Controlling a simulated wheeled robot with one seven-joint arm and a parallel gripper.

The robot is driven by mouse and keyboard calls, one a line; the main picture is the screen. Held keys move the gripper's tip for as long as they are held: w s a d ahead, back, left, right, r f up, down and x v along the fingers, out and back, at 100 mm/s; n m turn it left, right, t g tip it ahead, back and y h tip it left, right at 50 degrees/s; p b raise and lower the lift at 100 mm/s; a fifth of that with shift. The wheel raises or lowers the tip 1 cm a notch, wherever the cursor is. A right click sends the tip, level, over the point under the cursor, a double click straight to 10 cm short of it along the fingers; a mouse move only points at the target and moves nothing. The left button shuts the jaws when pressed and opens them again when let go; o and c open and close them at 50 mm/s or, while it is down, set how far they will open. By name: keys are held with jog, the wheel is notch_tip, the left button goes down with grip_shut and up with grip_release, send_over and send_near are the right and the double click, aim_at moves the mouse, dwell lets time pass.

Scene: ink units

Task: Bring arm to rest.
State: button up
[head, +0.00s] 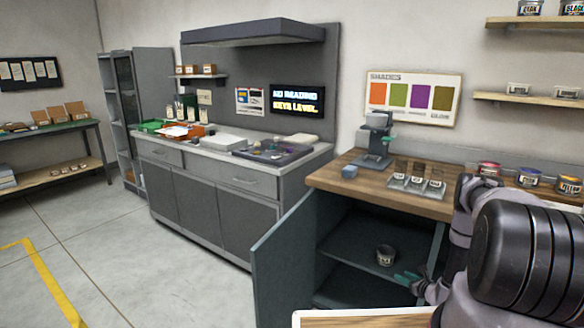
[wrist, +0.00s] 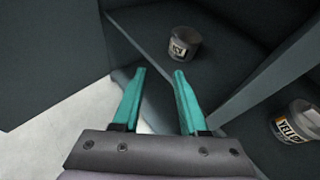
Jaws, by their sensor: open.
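My gripper (head: 410,277) is in front of the open cabinet (head: 340,232) under the wooden counter, at the lower right of the head view. In the wrist view my gripper (wrist: 158,75) has two teal fingers spread apart, with nothing between them. A small grey labelled tin (head: 385,255) stands upright on the cabinet shelf, left of my gripper in the head view. The same tin (wrist: 184,44) is beyond the fingertips in the wrist view, apart from them. Its label is only partly legible. My arm (head: 480,230) reaches down along the right side of the head view.
The cabinet door (head: 283,262) stands open at the left of the opening. A tin labelled yellow (wrist: 295,122) is at the right in the wrist view. Jars (head: 415,182) and several tins (head: 528,177) stand on the wooden counter (head: 440,207). The floor (head: 120,250) at left is clear.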

jog(key=w+a+r+n+g+y, duration=0.1)
jog(key=w+a+r+n+y, duration=0.2)
jog(key=r, duration=0.8)
jog(key=w+a+r+n+g+y, duration=0.15)
jog(key=a+r+n, duration=0.3)
jog(key=r, duration=0.75)
jog(key=w+a+r+n+g+y, duration=0.1)
jog(key=w+a+r+n+y, duration=0.3)
jog(key=r, duration=0.7)
jog(key=s+a+r+n+g, duration=0.2)
jog(key=s+a+r, duration=0.1)
jog(key=r, duration=0.4)
jog(key=s+a+r+n+g, duration=0.1)
jog(key=s+a+r+n, duration=0.1)
jog(key=a+r, duration=0.3)
jog(key=s+a+r+n+g+h, duration=0.2)
jog(key=s+r+n, duration=0.1)
jog(key=s+r, duration=0.6)
jog(key=s+a+r+n+g+h, duration=0.1)
jog(key=s+a+r+n+h, duration=0.2)
jog(key=s+r, duration=0.55)
jog(key=s+d+r+n+t+h, duration=0.1)
jog(key=s+d+r+n+h, duration=0.1)
jog(key=s, duration=0.8)
jog(key=s+d+r+n+t+h, duration=0.2)
jog(key=s+r+n, duration=0.2)
jog(key=s, duration=0.5)
jog(key=shift+s+r+n, duration=0.35)
jog(key=shift+s+r, duration=0.05)
jog(key=shift+r, duration=0.45)
